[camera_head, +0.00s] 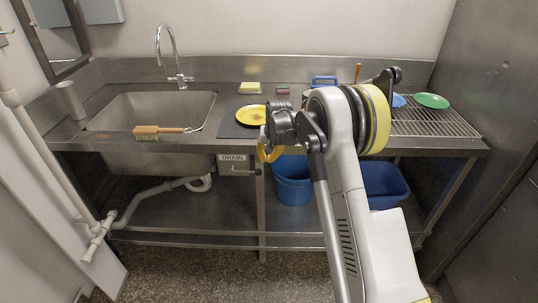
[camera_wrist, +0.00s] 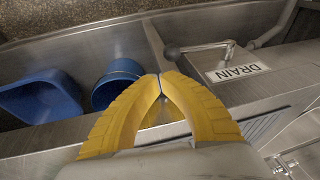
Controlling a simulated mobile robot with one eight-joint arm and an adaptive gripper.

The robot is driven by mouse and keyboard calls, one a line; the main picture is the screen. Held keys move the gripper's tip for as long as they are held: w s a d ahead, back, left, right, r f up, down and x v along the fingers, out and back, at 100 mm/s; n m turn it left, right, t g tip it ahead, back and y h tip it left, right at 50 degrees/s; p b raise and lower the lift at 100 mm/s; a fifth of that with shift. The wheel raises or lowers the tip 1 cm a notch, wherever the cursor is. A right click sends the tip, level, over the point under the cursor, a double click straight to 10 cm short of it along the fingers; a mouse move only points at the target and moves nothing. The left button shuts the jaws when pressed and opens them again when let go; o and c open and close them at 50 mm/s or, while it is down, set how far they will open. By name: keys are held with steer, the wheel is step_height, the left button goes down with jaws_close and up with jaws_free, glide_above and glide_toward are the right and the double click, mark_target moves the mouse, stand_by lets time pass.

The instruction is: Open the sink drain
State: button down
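The sink (camera_head: 150,110) is a steel basin at the left of the counter in the head view. A drain box with a white DRAIN label (camera_head: 233,157) is under the counter's front edge, right of the basin. The label also shows upside down in the wrist view (camera_wrist: 238,72). A grey drain lever (camera_wrist: 200,47) with a rounded end runs beside the label. My gripper (camera_wrist: 159,75) has yellow fingers that meet at the tips, with nothing seen held. Its tips are beside the lever's rounded end, apart in the picture; the depth gap is unclear. The drain opening is not visible.
A brush (camera_head: 158,130) lies across the sink's front rim. A yellow plate (camera_head: 251,115) is on a dark mat. Two blue tubs, one round (camera_head: 292,190) and one rectangular (camera_head: 385,187), stand below the counter. White pipes (camera_head: 155,190) run under the sink.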

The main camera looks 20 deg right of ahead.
steer(key=shift+w+a+f+b, duration=0.1)
steer(key=shift+a+f+b, duration=0.3)
steer(key=shift+f, duration=0.5)
steer(key=shift+a+f+b, duration=0.3)
steer(key=shift+a+f, duration=0.15)
steer(key=shift+f, duration=0.4)
steer(key=shift+w+f, duration=0.1)
